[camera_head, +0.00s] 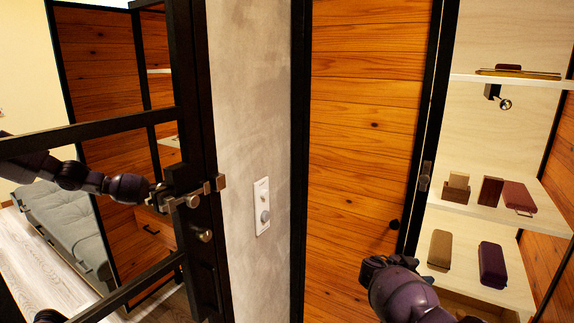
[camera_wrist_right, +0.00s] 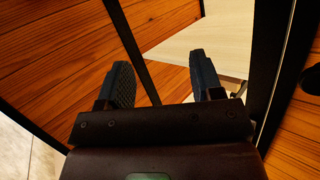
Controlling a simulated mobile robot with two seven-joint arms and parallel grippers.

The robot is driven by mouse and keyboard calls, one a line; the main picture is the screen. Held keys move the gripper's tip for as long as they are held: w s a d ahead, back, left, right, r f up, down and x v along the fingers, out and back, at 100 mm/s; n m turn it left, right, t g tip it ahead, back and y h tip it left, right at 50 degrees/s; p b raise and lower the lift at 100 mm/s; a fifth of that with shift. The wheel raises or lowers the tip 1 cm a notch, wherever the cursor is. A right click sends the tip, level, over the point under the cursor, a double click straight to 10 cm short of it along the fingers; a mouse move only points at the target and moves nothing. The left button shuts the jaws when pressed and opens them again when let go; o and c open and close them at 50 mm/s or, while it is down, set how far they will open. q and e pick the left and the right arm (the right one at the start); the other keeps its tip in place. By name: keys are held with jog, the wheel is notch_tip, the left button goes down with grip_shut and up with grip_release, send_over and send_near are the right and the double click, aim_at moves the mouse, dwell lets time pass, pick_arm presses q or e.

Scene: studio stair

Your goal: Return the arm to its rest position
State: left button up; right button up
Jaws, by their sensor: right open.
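My right arm rises from the bottom of the head view, and its dark gripper (camera_head: 388,262) is in front of the wood-plank panel, left of the shelves. In the right wrist view the right gripper (camera_wrist_right: 160,75) has its two ribbed fingers wide apart, with nothing between them. My left arm comes in from the left behind the black-framed glass door (camera_head: 192,120). The left gripper (camera_head: 158,192) is beside the door's brass lever handle (camera_head: 185,200). I cannot tell whether it touches the handle or how its fingers stand.
A wooden panel door (camera_head: 362,130) with a black frame stands at the centre. Open shelves (camera_head: 470,209) at the right hold several boxes and cases. A grey wall (camera_head: 250,90) carries a switch plate (camera_head: 262,206). A grey sofa (camera_head: 65,225) is behind the glass door.

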jog(key=w+a+r+n+t+y, duration=0.4)
jog(key=w+a+n+t+y, duration=0.3)
jog(key=a+n, duration=0.6)
jog(key=s+a+f+n+t+y+b, duration=0.2)
jog(key=s+a+f+n+y+b, duration=0.15)
jog(key=s+a+n+y, duration=0.4)
pick_arm(q)
notch_tip(320, 180, down, 10)
jog(key=b, duration=0.6)
jog(key=shift+s+a+r+g, duration=0.15)
jog(key=shift+s+g, duration=0.25)
jog(key=shift+s, duration=0.05)
pick_arm(e)
jog(key=s+d+f+m, duration=0.1)
jog(key=s+d+f, duration=0.2)
jog(key=s+f, duration=0.4)
jog(key=s+d+f+m+g, duration=0.1)
jog(key=s+d+f, duration=0.2)
jog(key=s, duration=1.7)
jog(key=s+d+f+m+g, duration=0.1)
jog(key=s+d+f, duration=0.2)
jog(key=s+f, duration=0.9)
jog(key=shift+s+d, duration=0.35)
jog(key=shift+s, duration=0.75)
